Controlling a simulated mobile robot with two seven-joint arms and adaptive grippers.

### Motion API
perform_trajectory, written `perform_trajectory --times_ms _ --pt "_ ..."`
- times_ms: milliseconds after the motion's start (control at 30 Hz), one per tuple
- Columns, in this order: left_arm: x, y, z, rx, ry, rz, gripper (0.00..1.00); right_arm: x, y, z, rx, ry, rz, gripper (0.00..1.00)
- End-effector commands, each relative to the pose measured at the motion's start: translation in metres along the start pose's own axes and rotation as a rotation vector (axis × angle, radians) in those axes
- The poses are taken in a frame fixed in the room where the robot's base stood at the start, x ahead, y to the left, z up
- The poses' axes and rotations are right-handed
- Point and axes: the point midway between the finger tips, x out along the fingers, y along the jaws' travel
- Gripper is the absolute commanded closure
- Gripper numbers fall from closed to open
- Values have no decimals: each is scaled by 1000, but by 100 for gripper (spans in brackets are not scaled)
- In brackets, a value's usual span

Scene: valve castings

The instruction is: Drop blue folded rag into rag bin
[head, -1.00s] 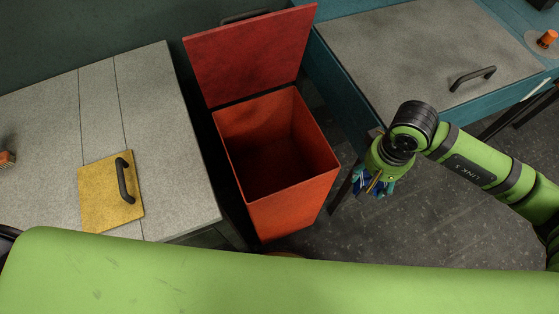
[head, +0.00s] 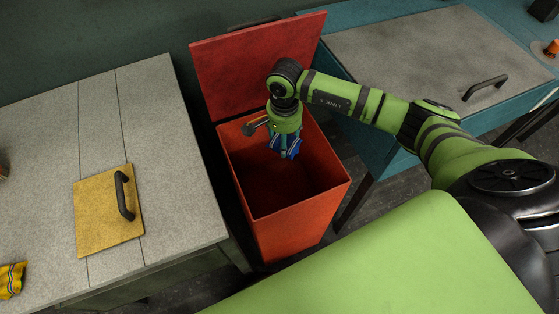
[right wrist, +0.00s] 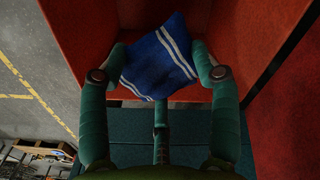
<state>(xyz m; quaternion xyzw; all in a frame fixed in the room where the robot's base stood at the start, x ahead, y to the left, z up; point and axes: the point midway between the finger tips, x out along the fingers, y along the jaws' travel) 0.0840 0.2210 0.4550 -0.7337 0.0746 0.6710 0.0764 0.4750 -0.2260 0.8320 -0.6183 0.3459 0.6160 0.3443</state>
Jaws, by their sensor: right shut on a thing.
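The blue folded rag (right wrist: 158,62) has white stripes and sits between the fingers of my right gripper (right wrist: 160,68), which is shut on it. In the head view, the rag (head: 291,147) hangs below my right gripper (head: 284,146), over the opening of the rag bin (head: 300,222). The bin is a red, open-topped box with its red lid (head: 250,65) raised at the back. Its inside also shows in the right wrist view (right wrist: 265,30). My left gripper is not in view.
A grey table (head: 170,190) stands left of the bin, with a yellow panel (head: 98,220) bearing a black handle. A yellow packet (head: 12,280) lies at its left edge. A teal bench (head: 370,150) with a grey top stands at the right.

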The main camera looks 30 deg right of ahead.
Motion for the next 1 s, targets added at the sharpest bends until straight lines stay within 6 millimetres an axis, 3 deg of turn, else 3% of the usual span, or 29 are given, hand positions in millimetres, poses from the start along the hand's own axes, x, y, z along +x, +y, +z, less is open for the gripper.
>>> perform_trajectory --times_ms 167,700,1000 --pt "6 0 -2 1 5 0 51 10 -4 -7 91 -5 1 68" --pt "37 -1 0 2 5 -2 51 64 -3 -6 85 -5 2 68" --pt "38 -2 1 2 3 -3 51 65 -4 -7 85 -3 1 68"
